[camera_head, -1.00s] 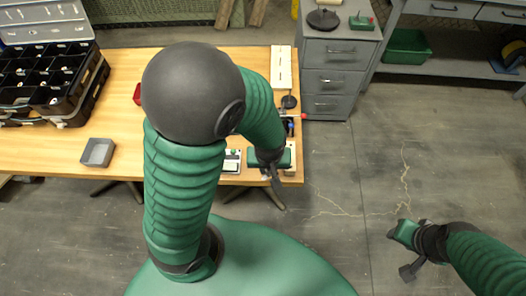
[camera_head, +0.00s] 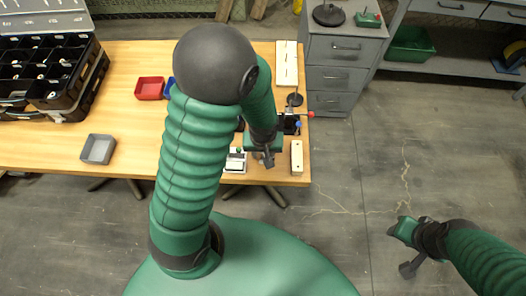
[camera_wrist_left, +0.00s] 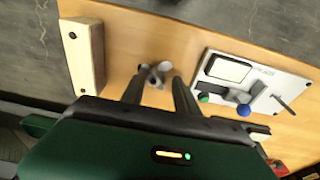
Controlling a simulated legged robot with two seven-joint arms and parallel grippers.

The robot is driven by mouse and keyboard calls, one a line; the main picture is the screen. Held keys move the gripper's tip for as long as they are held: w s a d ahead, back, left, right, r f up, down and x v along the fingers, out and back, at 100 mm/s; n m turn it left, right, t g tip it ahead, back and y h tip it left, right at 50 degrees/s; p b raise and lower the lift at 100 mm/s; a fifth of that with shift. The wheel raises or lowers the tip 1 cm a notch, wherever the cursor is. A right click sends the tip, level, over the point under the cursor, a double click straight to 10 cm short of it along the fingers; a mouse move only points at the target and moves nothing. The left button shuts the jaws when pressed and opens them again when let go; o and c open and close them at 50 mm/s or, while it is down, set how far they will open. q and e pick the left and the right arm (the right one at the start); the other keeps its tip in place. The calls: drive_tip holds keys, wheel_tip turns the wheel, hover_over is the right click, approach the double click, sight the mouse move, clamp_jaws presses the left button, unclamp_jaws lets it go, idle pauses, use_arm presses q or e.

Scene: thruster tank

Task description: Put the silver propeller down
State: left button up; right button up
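The silver propeller (camera_wrist_left: 153,75) lies on the wooden table, in the gap between my left gripper's fingertips in the left wrist view. My left gripper (camera_wrist_left: 158,88) is open, with its two dark fingers apart on either side of the propeller and no clear contact. In the head view my left gripper (camera_head: 265,158) is low over the table's front right corner, and the propeller cannot be made out clearly there. My right gripper (camera_head: 408,248) hangs over the floor at the lower right, away from the table; its fingers are hard to read.
A pale block (camera_head: 297,157) lies right of my left gripper, and a white board with buttons (camera_wrist_left: 252,78) is on the other side. A grey tray (camera_head: 98,149), red bin (camera_head: 150,88) and black organizer (camera_head: 60,75) are further left. Grey drawers (camera_head: 336,75) stand behind right.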

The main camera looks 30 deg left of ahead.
use_arm(q)
drive_tip(key=shift+w+d+r, duration=0.1)
drive_tip(key=shift+d, duration=0.75)
drive_tip(key=shift+d+r, duration=0.2)
drive_tip(key=shift+r, duration=0.05)
drive_tip(key=s+d+r+m+p, duration=0.1)
drive_tip(key=s+r+m, duration=0.1)
drive_tip(key=r, duration=0.4)
drive_tip(key=s+d+r+m+t+p, duration=0.1)
drive_tip(key=s+d+r+m, duration=0.1)
drive_tip(key=r+m, duration=0.2)
drive_tip(key=shift+s+d+r+h+p, duration=0.15)
drive_tip(key=shift+d+r+h+p, duration=0.2)
drive_tip(key=shift+r, duration=0.55)
use_arm(e)
drive_tip(key=shift+w+d+r, duration=0.1)
drive_tip(key=shift+d+r, duration=0.2)
drive_tip(key=shift+r, duration=0.3)
drive_tip(key=shift+w+d+r, duration=0.1)
drive_tip(key=shift+d+r, duration=0.15)
drive_tip(key=shift+r, duration=0.3)
use_arm(q)
drive_tip(key=shift+s, duration=0.1)
use_arm(e)
drive_tip(key=shift+s+d, duration=0.15)
